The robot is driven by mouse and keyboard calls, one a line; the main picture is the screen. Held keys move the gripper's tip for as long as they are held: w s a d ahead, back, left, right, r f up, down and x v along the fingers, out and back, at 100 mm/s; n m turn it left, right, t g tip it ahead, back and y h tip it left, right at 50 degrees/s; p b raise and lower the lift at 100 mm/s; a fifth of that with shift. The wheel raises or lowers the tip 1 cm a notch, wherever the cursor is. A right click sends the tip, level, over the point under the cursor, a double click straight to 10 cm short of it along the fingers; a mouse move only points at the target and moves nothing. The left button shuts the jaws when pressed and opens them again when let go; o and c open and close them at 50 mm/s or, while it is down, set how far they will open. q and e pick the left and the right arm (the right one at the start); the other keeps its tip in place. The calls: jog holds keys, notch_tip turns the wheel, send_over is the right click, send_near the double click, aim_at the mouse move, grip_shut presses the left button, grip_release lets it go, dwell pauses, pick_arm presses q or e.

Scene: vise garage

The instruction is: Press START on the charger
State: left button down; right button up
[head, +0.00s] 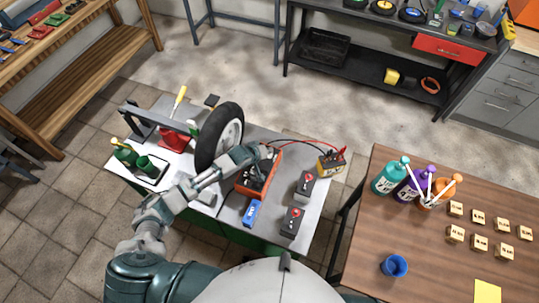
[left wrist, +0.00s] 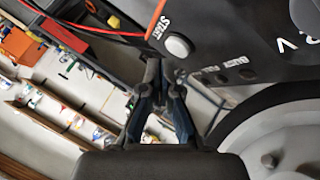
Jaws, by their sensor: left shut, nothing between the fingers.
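My left gripper (head: 266,152) is over the far part of the charger. In the left wrist view the gripper (left wrist: 163,68) is shut and empty, its tips just below the START button in the picture; whether they touch the panel I cannot tell. My right gripper is not in view.
A black-tyred wheel (head: 218,137) stands close to the left of the charger. Two grey boxes with red tops (head: 304,187) (head: 292,222) and a blue item (head: 252,213) lie nearby on the bench. A wooden table (head: 440,270) with bottles is at right.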

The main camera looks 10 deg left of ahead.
pick_arm(q)
jog(key=shift+f, duration=0.1)
jog(key=shift+f, duration=0.25)
jog(key=shift+f, duration=0.45)
dwell(1.0)
jog(key=shift+r+p, duration=0.85)
jog(key=shift+p, duration=0.2)
notch_tip(320, 180, up, 5)
jog(key=p, duration=0.5)
jog(key=shift+r+p, duration=0.1)
jog(key=shift+p, duration=0.2)
